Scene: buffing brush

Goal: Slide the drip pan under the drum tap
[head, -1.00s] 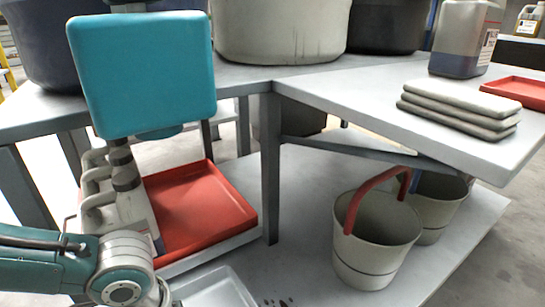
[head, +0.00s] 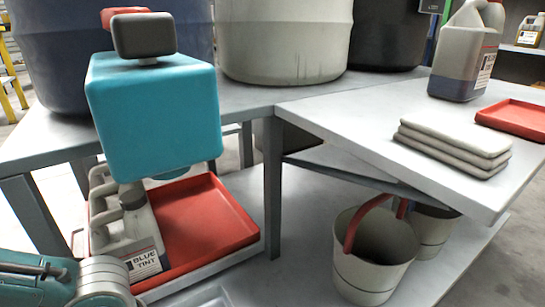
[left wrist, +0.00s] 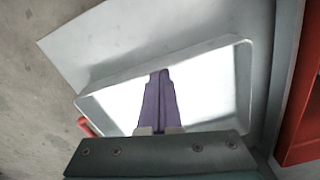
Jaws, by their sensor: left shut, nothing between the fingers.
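A large red shallow tray (head: 205,225) lies on the lower shelf in the head view; its edge also shows at the right of the left wrist view (left wrist: 304,100). A pale shallow tray (head: 215,298) is cut off at the head view's bottom edge. The left wrist view shows a pale tray (left wrist: 215,75) with a raised rim. My left gripper (left wrist: 160,75) is shut and empty over this tray; I cannot tell whether it touches. Its fingers are outside the head view. Drums stand on the table: blue (head: 55,60), pale grey (head: 285,45) and black. No tap is clearly visible. My right gripper is not seen.
Jugs (head: 140,245), one labelled Blue Tint, stand at the red tray's left side. Grey buckets (head: 370,250) stand on the right of the shelf. Folded cloths (head: 455,145) and a small red tray (head: 515,118) lie on the right table.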

